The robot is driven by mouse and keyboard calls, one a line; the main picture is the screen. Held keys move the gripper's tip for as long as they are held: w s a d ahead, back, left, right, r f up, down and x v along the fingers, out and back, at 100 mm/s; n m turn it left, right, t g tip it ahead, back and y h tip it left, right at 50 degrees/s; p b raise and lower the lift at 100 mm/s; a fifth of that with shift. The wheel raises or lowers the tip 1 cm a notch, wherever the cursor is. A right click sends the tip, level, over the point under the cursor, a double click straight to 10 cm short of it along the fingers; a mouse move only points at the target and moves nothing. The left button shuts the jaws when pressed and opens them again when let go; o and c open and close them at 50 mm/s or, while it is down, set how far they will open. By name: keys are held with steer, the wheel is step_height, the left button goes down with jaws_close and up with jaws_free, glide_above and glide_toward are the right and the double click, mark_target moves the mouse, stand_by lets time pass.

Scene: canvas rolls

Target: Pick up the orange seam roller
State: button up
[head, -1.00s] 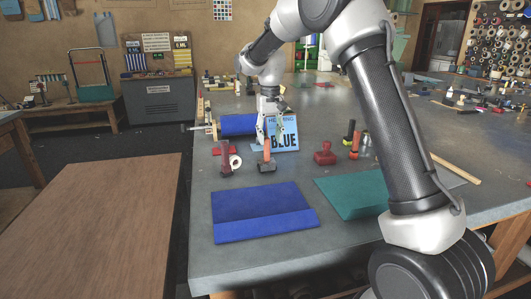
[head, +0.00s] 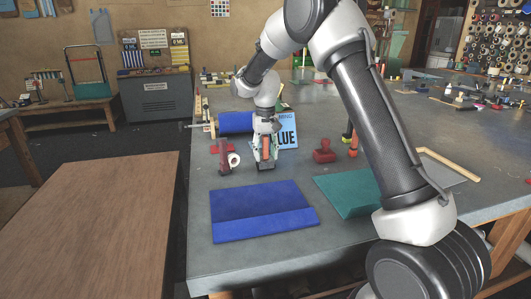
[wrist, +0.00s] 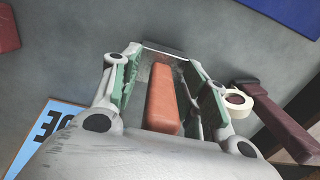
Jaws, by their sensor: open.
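The orange seam roller (head: 266,147) stands on the grey table with its orange handle up and a dark base (head: 265,165) below. In the wrist view its orange handle (wrist: 163,98) lies between the two green-padded fingers. My gripper (head: 265,150) points down over the roller, open, with one finger on each side of the handle. In the wrist view my gripper (wrist: 160,75) shows a gap between the handle and the right finger; I cannot tell whether the left finger touches it.
A dark red handled tool with a white ring (head: 227,158) stands close to the left. A blue sign (head: 288,134) stands just behind. A red stamp-like tool (head: 324,152) is to the right. Blue cloth (head: 262,210) and teal cloth (head: 348,192) lie in front.

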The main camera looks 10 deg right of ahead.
jaws_close()
steer(key=shift+r, duration=0.1)
step_height(320, 180, up, 10)
steer(key=shift+f, duration=0.1)
stand_by(0.4)
